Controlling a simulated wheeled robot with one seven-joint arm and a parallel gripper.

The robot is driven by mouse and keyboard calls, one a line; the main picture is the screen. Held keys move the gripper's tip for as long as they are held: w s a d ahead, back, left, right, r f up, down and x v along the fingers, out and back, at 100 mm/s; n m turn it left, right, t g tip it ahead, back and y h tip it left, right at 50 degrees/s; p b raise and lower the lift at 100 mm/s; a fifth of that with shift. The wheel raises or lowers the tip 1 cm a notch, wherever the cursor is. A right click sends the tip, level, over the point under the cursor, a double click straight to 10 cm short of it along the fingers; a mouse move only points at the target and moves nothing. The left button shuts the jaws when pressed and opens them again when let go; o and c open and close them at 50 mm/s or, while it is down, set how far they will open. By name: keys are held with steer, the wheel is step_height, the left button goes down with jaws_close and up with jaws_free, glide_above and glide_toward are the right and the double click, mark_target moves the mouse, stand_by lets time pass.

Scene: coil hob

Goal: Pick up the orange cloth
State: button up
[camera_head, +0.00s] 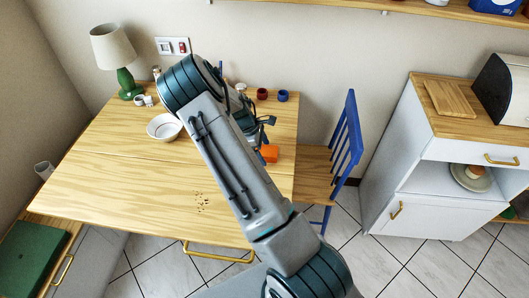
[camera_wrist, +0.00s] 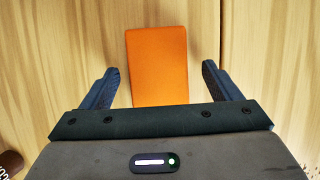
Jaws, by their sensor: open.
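The orange cloth (camera_wrist: 157,62) lies flat on the wooden table as a neat rectangle. In the wrist view it sits between the two fingers of my gripper (camera_wrist: 162,82), with bare wood showing on both sides, so neither finger touches it in the picture. Its near end is hidden behind my gripper body. In the head view the orange cloth (camera_head: 269,154) shows near the table's right edge, partly covered by my arm. My gripper (camera_head: 266,126) is open above the table there, partly hidden by my arm.
The wooden table (camera_head: 120,180) holds a white bowl (camera_head: 164,127), a green lamp (camera_head: 126,80), a red cup (camera_head: 262,94), a blue cup (camera_head: 283,96) and crumbs (camera_head: 202,202). A blue chair (camera_head: 345,140) stands at the right edge. The table's left front is clear.

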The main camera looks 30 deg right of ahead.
steer(key=shift+f+b, duration=0.25)
steer(key=shift+b, duration=0.05)
stand_by(0.5)
steer(key=c, duration=1.1)
